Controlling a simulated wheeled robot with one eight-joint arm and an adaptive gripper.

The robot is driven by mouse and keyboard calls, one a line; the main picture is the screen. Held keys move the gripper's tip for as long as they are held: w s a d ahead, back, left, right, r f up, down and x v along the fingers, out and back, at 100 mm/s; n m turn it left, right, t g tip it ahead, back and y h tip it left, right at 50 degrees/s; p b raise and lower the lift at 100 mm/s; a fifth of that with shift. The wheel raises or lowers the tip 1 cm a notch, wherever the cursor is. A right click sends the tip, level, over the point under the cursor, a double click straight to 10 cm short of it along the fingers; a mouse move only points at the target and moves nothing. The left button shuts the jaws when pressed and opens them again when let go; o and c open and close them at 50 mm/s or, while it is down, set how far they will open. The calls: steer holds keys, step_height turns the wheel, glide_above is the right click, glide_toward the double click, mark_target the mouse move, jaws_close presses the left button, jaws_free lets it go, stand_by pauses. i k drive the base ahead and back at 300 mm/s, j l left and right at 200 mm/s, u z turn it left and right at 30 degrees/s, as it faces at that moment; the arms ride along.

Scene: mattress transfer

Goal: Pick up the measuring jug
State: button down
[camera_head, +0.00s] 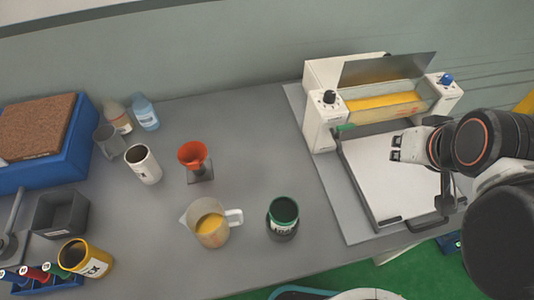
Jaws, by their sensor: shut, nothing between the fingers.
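The measuring jug (212,224) is translucent with yellow-orange liquid inside. It stands upright on the grey bench near the front edge, with its handle pointing right and its spout left. My gripper (396,148) is at the right, over the white bed of the machine, well to the right of the jug and apart from it. Its fingers point left, and it is shut and empty. My dark arm links fill the right edge of the view.
A green-rimmed dark jar (283,218) stands just right of the jug. An orange funnel (193,155) is behind it. A white cup (143,164), grey bin (61,214) and yellow mug (84,260) stand left. The white machine (322,110) occupies the right.

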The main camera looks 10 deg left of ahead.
mark_target(206, 218)
steer(key=u, duration=1.95)
steer(key=k+j+z, duration=0.25)
steer(key=j+z, duration=0.15)
steer(key=j, duration=0.15)
steer(key=k+j+z, duration=0.8)
steer(key=i+j, duration=0.1)
